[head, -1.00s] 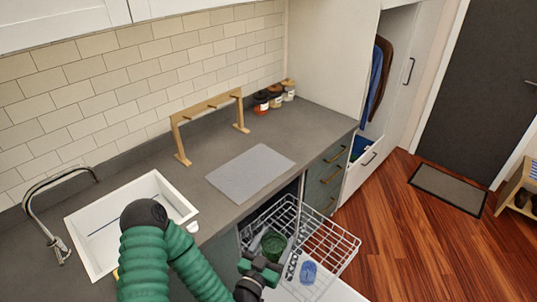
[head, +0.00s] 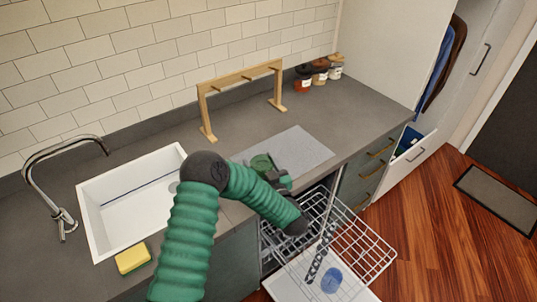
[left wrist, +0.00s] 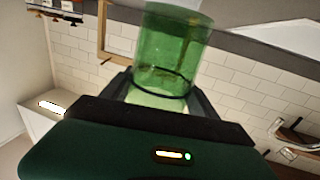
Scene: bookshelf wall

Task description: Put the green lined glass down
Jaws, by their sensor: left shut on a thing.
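The green lined glass (left wrist: 172,45) is a clear green tumbler with a dark line around it. In the left wrist view it sits between the fingers of my left gripper (left wrist: 165,95), which is shut on it. In the head view the glass (head: 262,163) is over the left part of the grey mat (head: 300,148) on the counter, and my left gripper (head: 278,178) is beside it. I cannot tell whether the glass touches the mat. My right gripper is not in view.
The open dishwasher rack (head: 345,240) holds a blue item (head: 331,280) below the counter edge. A wooden rack (head: 240,75) and several jars (head: 320,70) stand behind the mat. The sink (head: 130,205) and a yellow sponge (head: 133,259) are at left. The mat's right part is clear.

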